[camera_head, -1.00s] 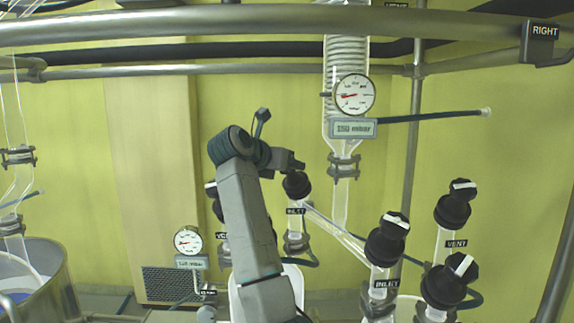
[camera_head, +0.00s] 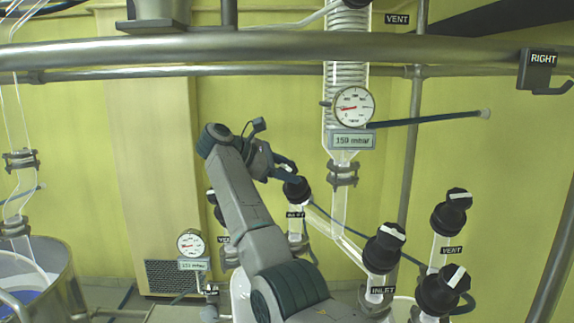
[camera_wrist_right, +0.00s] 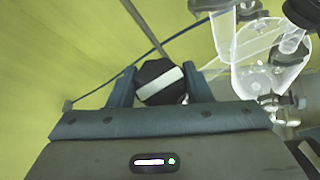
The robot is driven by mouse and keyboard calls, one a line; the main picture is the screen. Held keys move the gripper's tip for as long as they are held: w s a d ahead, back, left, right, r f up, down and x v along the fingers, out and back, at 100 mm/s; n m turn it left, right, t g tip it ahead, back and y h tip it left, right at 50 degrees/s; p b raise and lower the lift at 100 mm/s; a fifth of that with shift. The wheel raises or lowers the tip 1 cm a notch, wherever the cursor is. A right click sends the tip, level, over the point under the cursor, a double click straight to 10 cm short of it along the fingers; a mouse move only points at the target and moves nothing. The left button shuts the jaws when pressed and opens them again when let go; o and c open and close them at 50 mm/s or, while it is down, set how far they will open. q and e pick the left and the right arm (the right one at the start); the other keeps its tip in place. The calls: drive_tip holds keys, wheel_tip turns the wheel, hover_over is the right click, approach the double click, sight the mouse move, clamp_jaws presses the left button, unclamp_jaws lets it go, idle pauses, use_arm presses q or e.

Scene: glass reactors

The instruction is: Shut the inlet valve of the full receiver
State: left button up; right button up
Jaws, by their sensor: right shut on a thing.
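A black valve knob (camera_head: 296,189) labelled INLET stands on a glass tube in the middle of the head view. My right gripper (camera_head: 286,171) is at this knob, reaching it from the left. In the right wrist view the knob (camera_wrist_right: 160,82), with a white bar across its face, sits between the two blue-grey fingers of my right gripper (camera_wrist_right: 160,88). The gripper is shut on it. A second inlet knob (camera_head: 384,248) with a white bar stands further right. My arm hides much of the left receiver (camera_head: 240,297), so its fill level cannot be told. My left gripper is out of view.
Two more black knobs (camera_head: 452,213) (camera_head: 440,290) stand at the right, near a VENT label. A steel rail (camera_head: 270,45) crosses above. A round gauge (camera_head: 353,106) hangs on the glass column. A steel vessel (camera_head: 60,280) stands at the left.

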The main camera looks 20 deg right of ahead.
drive_tip(key=shift+m+g, duration=0.4)
drive_tip(key=shift+m, duration=0.3)
drive_tip(key=o, duration=1)
